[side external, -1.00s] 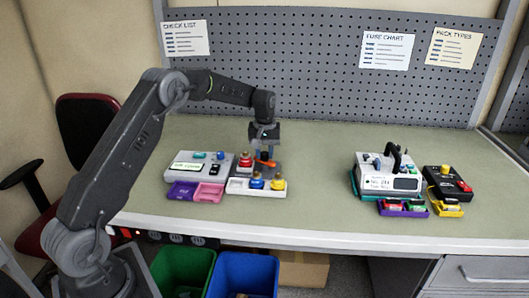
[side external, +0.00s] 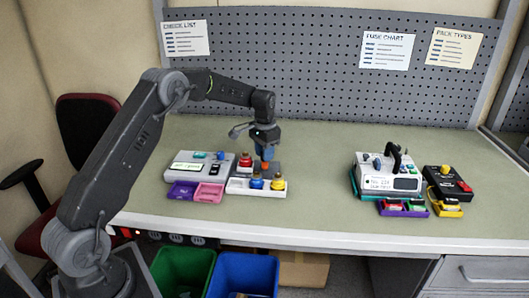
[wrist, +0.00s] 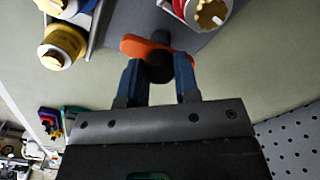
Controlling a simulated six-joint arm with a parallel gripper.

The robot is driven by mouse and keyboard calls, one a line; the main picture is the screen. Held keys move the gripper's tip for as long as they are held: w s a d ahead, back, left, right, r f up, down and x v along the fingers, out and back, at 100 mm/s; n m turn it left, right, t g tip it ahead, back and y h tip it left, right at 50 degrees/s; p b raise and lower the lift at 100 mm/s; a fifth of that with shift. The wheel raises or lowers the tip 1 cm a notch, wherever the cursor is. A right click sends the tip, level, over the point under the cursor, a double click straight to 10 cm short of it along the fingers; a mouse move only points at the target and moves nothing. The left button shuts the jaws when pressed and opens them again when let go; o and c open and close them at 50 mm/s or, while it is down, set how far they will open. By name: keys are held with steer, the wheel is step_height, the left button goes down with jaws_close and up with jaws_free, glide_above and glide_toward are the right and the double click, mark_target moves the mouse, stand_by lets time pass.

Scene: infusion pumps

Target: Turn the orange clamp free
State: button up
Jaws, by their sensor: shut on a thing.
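The orange clamp (wrist: 140,47) has a flat orange bar with a dark round hub (wrist: 160,68), on a grey base in the wrist view. My gripper (wrist: 158,78) has its two blue fingers on either side of the hub and is shut on it, with the bar just beyond the fingertips. In the side view my gripper (side external: 265,152) points down over the grey base behind the white block. Only a small piece of the orange clamp (side external: 265,166) shows below the fingers there. Whether the clamp is loose cannot be told.
A red knob (side external: 246,159) stands close left of my gripper, and a blue knob (side external: 257,181) and yellow knob (side external: 278,183) stand in front. A grey pump (side external: 200,170) is to the left. Another pump (side external: 389,178) stands far right, with clear bench between.

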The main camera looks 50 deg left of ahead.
steer(key=shift+m, duration=0.9)
steer(key=o, duration=0.9)
steer(key=shift+o, duration=0.2)
step_height(320, 180, up, 14)
